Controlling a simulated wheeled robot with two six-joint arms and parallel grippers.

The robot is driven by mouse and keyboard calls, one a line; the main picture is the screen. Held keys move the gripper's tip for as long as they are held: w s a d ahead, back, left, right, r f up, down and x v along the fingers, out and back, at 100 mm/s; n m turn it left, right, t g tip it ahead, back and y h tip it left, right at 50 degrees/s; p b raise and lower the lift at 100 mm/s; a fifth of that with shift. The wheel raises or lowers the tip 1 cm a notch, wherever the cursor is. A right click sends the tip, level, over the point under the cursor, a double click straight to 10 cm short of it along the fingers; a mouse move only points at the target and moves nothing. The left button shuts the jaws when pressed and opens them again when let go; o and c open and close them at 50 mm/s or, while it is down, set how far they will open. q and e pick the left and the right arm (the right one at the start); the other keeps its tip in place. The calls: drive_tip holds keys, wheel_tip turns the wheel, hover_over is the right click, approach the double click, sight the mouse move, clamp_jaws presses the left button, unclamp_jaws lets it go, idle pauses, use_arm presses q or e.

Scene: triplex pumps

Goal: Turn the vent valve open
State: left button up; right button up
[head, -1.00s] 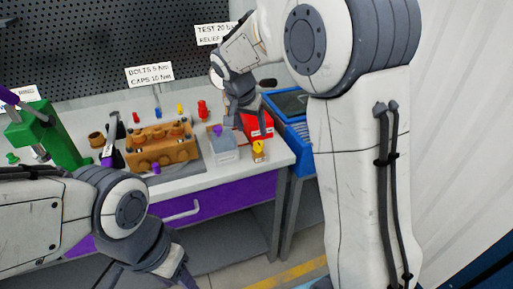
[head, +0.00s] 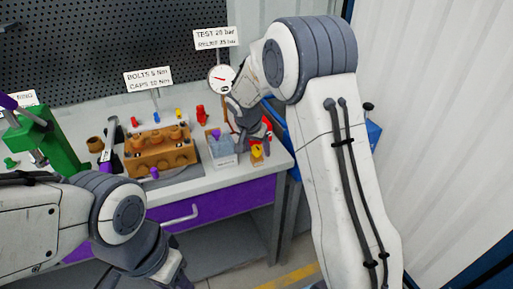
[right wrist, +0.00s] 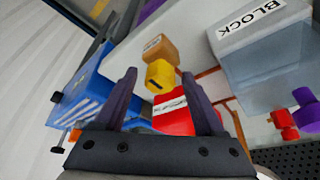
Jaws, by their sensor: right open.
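A yellow hex-shaped part (head: 257,150) beside a small orange-brown block sits at the right front of the bench; I cannot tell for sure that it is the vent valve. In the right wrist view the yellow part (right wrist: 160,75) and the brown block (right wrist: 160,47) show between and beyond my fingers. A red labelled body (right wrist: 172,115) lies nearer, seen between the fingers. My right gripper (right wrist: 159,76) is open and empty, pointing toward the yellow part. In the head view my right gripper (head: 253,146) hides most of the red body. My left gripper (head: 165,272) hangs low, partly cut off.
A clear grey-blue box (head: 222,152) marked BLOCK stands left of the right gripper. A round gauge (head: 221,79) stands behind. An orange-brown pump block (head: 160,150) and a green press (head: 40,142) lie further left. A blue case (right wrist: 88,92) is close by.

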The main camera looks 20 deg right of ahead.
clamp_jaws()
